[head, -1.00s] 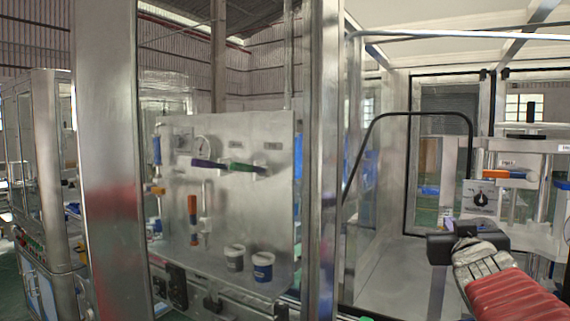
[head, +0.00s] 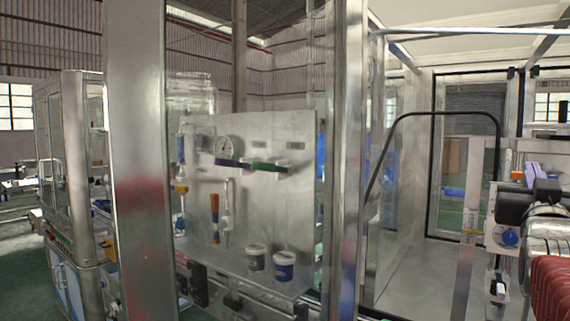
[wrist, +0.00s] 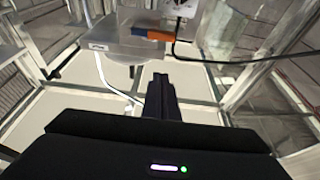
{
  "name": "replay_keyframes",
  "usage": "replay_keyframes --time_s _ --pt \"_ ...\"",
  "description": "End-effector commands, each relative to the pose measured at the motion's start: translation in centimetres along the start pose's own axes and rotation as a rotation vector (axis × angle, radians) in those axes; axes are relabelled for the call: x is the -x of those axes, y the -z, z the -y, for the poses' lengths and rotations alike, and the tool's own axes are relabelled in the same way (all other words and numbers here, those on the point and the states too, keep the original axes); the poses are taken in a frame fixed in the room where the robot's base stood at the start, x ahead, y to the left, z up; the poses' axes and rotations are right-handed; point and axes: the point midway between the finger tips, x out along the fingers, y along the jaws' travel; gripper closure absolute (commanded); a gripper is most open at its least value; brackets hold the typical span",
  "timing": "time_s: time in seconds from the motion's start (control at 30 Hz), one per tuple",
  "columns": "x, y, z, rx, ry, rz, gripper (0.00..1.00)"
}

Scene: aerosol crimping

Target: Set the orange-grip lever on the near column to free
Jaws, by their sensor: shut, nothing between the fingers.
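A lever with an orange grip (wrist: 150,35) and a blue part lies level at the top of the wrist view. In the head view only a bit of orange (head: 518,176) shows at the far right, behind my arm, and I cannot tell its setting. My gripper (wrist: 160,80) is shut and empty, with its fingers pointing toward the lever and apart from it in the picture. A pale housing (wrist: 122,48) sits beside and under the lever in the wrist view.
Steel posts (head: 140,160) and a black bent tube (head: 440,113) stand between. Open floor shows at left.

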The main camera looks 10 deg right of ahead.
Motion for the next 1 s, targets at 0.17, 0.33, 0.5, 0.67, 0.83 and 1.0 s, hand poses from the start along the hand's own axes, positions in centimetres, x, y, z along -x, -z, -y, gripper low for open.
replay_keyframes --time_s 0.17,0.33,0.5,0.67,0.83,1.0 --pt "-0.9 -0.1 -0.1 0.000 -0.001 0.001 1.00" --pt "-2.6 -0.1 -0.1 0.001 -0.002 0.003 1.00" --pt "-4.6 -0.1 -0.1 0.001 -0.002 0.002 1.00" --pt "-6.4 -0.1 -0.2 0.001 -0.002 0.001 1.00" --pt "-8.0 -0.1 -0.2 0.001 -0.003 0.002 1.00" --pt "-9.2 -0.1 -0.2 0.001 -0.003 0.001 1.00"
